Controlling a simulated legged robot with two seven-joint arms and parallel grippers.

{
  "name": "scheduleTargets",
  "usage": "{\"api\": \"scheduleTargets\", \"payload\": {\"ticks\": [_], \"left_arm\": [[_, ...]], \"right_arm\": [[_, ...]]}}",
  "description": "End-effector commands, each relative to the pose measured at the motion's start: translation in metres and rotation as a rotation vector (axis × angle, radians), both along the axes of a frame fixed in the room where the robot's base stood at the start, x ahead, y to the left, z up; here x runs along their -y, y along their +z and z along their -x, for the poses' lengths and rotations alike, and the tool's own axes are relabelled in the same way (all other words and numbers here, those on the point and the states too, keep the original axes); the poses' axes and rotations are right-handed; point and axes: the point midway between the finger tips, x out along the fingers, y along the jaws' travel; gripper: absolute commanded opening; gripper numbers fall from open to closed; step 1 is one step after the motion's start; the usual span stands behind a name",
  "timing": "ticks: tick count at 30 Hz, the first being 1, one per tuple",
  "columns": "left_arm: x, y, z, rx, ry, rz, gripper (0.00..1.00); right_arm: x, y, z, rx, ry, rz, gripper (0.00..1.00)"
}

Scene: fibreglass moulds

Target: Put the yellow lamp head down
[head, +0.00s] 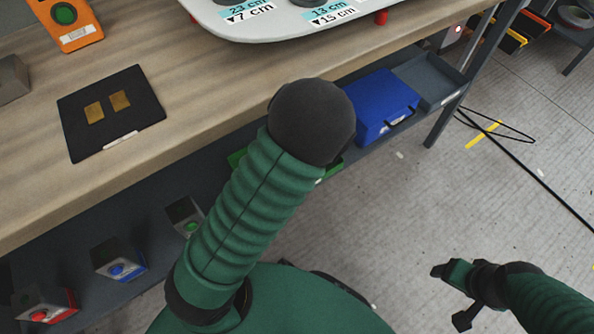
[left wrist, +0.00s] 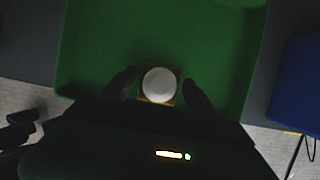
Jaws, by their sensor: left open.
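The yellow lamp head (left wrist: 158,84) shows in the left wrist view as a small yellow square with a round white face. It sits over the floor of a green tray (left wrist: 95,45); I cannot tell for certain that it touches the floor. My left gripper (left wrist: 158,82) is open, with one dark finger on each side of the lamp head and small gaps beside it. In the head view my own left arm hides this gripper and the lamp head. Only slivers of the green tray (head: 237,159) show there. My right gripper (head: 450,296) is open and empty above the floor at lower right.
A blue bin (head: 382,103) stands right of the green tray on the shelf under the wooden bench (head: 205,85). Several button boxes (head: 118,262) stand on the shelf at left. A black mat (head: 75,128) with two brass plates lies on the bench. Cables cross the floor at right.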

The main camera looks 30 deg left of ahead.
Motion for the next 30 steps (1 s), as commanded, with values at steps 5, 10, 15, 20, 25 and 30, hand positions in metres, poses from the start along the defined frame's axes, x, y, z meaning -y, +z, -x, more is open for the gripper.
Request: {"api": "scheduleTargets", "payload": {"ticks": [5,10,15,20,25,30], "left_arm": [[0.014,0.045,0.005,0.003,-0.003,0.001,0.69],[0.030,0.086,0.011,0.002,-0.004,0.001,0.69],[0.039,0.109,0.015,0.001,-0.002,-0.001,0.69],[0.042,0.112,0.017,-0.001,-0.001,-0.002,0.69],[0.042,0.111,0.017,0.000,-0.002,-0.001,0.69],[0.042,0.111,0.017,0.000,-0.002,-0.001,0.69]], "right_arm": [[0.000,0.032,0.000,0.000,0.000,0.000,0.69],[0.000,0.057,0.000,0.001,0.000,0.000,0.69],[0.000,0.069,0.000,0.000,0.000,0.000,0.69],[0.000,0.070,0.000,0.000,0.000,0.000,0.69],[0.000,0.069,0.000,0.000,0.000,0.000,0.69],[0.000,0.069,0.000,0.000,0.000,0.000,0.69]]}}
